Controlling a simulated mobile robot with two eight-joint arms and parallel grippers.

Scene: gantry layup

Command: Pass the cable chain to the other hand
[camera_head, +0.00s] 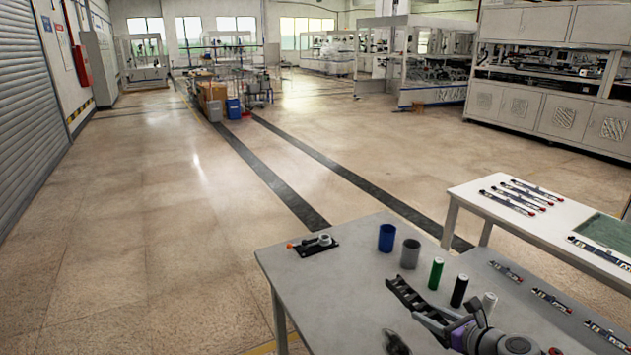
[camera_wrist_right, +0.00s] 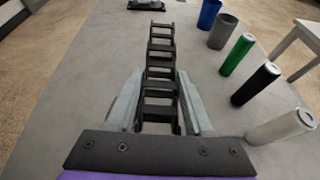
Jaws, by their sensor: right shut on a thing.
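The black cable chain (camera_head: 405,294) is a ladder-like strip of links. It shows in the head view above the near table. My right gripper (camera_head: 437,315) is shut on it near one end, and the free end points up and left. In the right wrist view the chain (camera_wrist_right: 161,62) runs straight away from between the two grey fingers of the gripper (camera_wrist_right: 160,88).
The grey table (camera_head: 330,290) bears a blue cup (camera_head: 387,238), a grey cup (camera_head: 410,253), green (camera_head: 436,273), black (camera_head: 459,290) and white (camera_head: 488,305) cylinders, and a black fixture (camera_head: 314,245). A dark object (camera_head: 396,342) at the bottom edge is unclear. A white table (camera_head: 530,222) stands right.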

